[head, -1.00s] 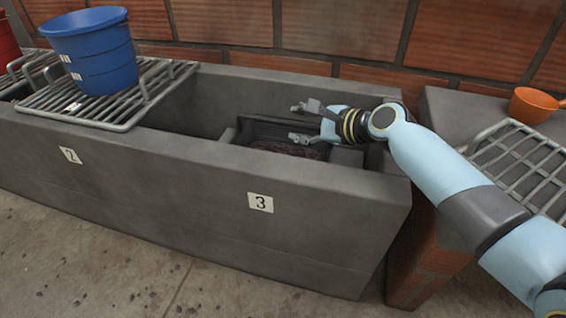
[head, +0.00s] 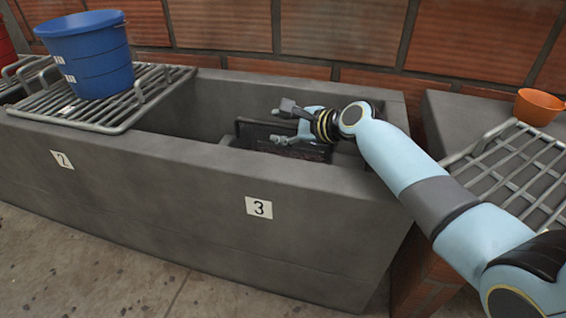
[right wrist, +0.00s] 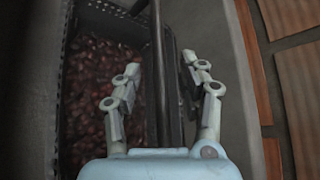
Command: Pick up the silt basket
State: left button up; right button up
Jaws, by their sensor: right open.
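The silt basket (head: 250,130) is a dark, perforated box sitting low inside the concrete trough at the number 3 label. In the right wrist view, its perforated wall (right wrist: 108,7) shows beside dark red cherries. A dark bar (right wrist: 158,60), which looks like its handle, runs up the middle of that view. My right gripper (head: 284,122) is open, down in the trough over the basket. In the right wrist view, the fingers (right wrist: 160,72) lie on either side of the bar; I cannot tell whether they touch it. My left gripper is not in view.
The concrete trough (head: 160,165) has a thick front wall and raised rims around the basket. A blue bucket (head: 92,60) stands on a metal grate (head: 60,108) at left. An orange scoop (head: 537,106) and another grate (head: 520,165) are at right. A brick wall (head: 330,40) stands behind.

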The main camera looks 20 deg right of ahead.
grip_shut()
dwell(0.3)
jog(key=shift+r, duration=0.2)
